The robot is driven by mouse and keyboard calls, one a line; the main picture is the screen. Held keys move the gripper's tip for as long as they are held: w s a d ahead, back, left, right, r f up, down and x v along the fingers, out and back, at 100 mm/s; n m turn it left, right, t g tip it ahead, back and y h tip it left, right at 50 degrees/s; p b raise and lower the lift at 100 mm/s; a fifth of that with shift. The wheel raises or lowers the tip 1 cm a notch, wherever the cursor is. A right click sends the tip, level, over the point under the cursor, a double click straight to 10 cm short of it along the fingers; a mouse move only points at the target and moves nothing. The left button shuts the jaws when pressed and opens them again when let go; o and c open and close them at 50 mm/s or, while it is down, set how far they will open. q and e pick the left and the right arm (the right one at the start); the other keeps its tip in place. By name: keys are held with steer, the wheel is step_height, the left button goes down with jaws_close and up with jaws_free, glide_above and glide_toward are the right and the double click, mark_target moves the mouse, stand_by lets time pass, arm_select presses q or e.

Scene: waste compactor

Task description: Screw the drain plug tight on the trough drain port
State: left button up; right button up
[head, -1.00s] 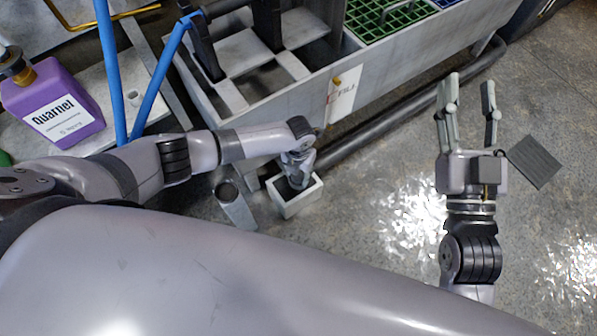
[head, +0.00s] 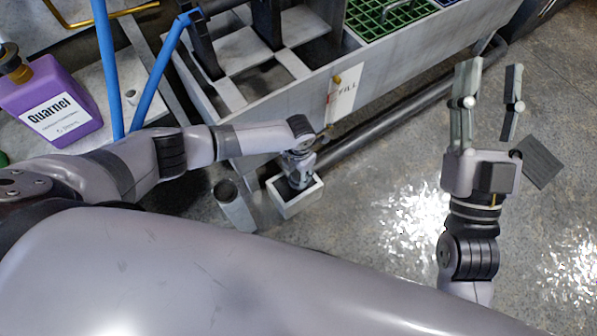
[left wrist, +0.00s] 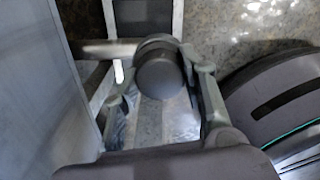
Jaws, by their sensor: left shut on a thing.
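The grey trough (head: 270,103) runs along the upper middle of the head view, with a "FILL" tag (head: 343,93) on its near wall. My left gripper (head: 300,178) is low beside that wall, over a small white box. In the left wrist view its two fingers close around a dark grey round piece (left wrist: 160,76), seemingly the drain plug. The drain port is hidden, so I cannot tell how the plug sits on it. My right gripper (head: 491,70) is open and empty above the floor at the right.
The white open box (head: 297,205) stands on the floor under my left gripper, with a grey tube (head: 234,207) beside it. A dark pipe (head: 400,115) runs along the trough's foot. A purple "Quarnel" jug (head: 50,100) is at left. Floor at right is mostly clear.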

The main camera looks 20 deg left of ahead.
arm_select(q)
steer(key=shift+w+r+m, duration=0.1)
steer(key=shift+w+m, duration=0.05)
steer(key=shift+m, duration=0.75)
arm_select(e)
steer(key=shift+s+d+r+t, duration=0.1)
steer(key=shift+s+r+t, duration=0.6)
steer(key=shift+s+r, duration=0.25)
steer(key=shift+w, duration=0.1)
arm_select(q)
steer(key=o, duration=1.4)
steer(key=shift+c, duration=0.2)
arm_select(e)
steer(key=shift+y, duration=0.4)
arm_select(q)
steer(key=shift+c, duration=0.4)
